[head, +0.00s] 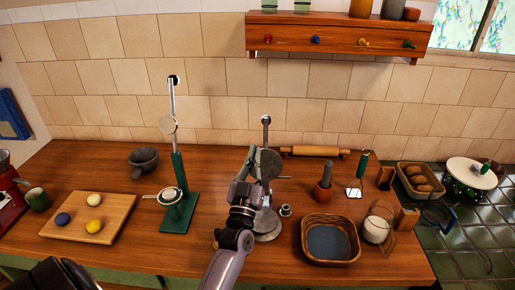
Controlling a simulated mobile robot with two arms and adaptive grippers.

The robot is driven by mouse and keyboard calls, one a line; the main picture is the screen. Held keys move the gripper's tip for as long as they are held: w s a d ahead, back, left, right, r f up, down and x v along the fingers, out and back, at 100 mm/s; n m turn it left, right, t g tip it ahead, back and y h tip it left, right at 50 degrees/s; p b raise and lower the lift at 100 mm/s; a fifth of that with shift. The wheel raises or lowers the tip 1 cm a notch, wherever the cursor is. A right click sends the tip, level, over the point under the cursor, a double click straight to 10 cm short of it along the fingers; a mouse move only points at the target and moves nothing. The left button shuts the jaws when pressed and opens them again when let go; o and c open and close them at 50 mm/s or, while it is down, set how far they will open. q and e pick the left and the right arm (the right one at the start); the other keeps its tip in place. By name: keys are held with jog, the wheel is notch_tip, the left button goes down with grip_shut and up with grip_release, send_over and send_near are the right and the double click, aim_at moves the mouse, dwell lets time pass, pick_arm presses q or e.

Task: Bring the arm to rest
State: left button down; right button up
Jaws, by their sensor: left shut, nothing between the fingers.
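My left arm (228,262) comes up from the bottom middle of the head view. My left gripper (250,156) is above the counter, shut and empty, its fingers pointing up and away. It overlaps a grey metal stand (266,222) with a round plate and an upright rod, and I cannot tell whether they touch. My right gripper is not in view.
A shelf (340,38) hangs above.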

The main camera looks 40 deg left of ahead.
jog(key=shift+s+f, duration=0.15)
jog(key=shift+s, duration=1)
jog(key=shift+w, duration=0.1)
